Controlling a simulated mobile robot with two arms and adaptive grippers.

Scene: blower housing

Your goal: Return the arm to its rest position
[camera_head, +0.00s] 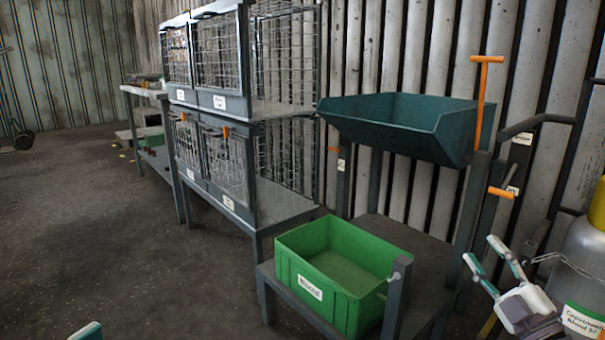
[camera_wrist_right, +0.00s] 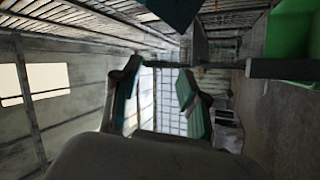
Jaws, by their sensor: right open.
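My right gripper (camera_head: 484,252) is at the lower right of the head view, in front of the gas cylinder and right of the green bin. Its two fingers stand apart. In the right wrist view, the gripper (camera_wrist_right: 158,90) is open with nothing between its fingers. Of my left gripper, only a small teal and white tip (camera_head: 88,331) shows at the bottom left edge of the head view. Whether it is open or shut is hidden.
A green bin (camera_head: 293,283) stands empty on a low grey stand (camera_head: 432,232), under a tilted teal tray (camera_head: 395,130). A grey cylinder (camera_head: 583,262) with a yellow top is at far right. Wire cages (camera_head: 222,50) stand left of centre.

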